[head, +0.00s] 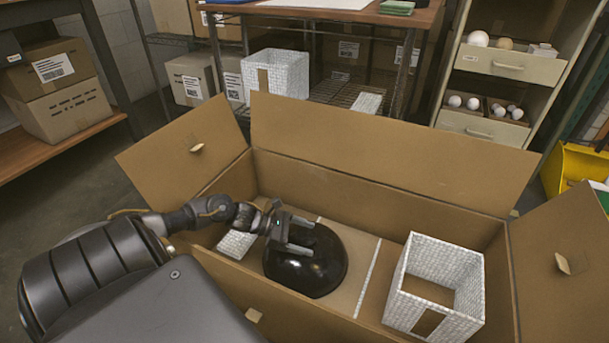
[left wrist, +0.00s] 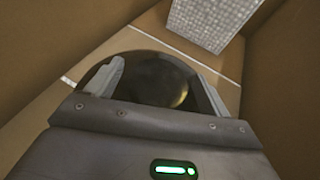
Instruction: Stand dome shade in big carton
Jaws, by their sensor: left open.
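The dome shade (head: 312,268) is black and glossy and sits inside the big carton (head: 380,160), dome side up, on the carton's floor left of the middle. My left gripper (head: 294,234) is open over the top of the shade. In the left wrist view the shade (left wrist: 155,82) shows between the two spread fingers of the gripper (left wrist: 160,90). I cannot tell whether the fingers touch it. The shade's lower rim is partly hidden in both views. My right gripper is not in view.
A white brick-patterned open box (head: 440,285) stands in the carton's right end. Another brick-patterned piece (head: 236,243) is at its left end, partly behind my arm. White strips cross the carton floor. The carton's flaps stand open outward. A shelf with drawers (head: 500,65) stands behind.

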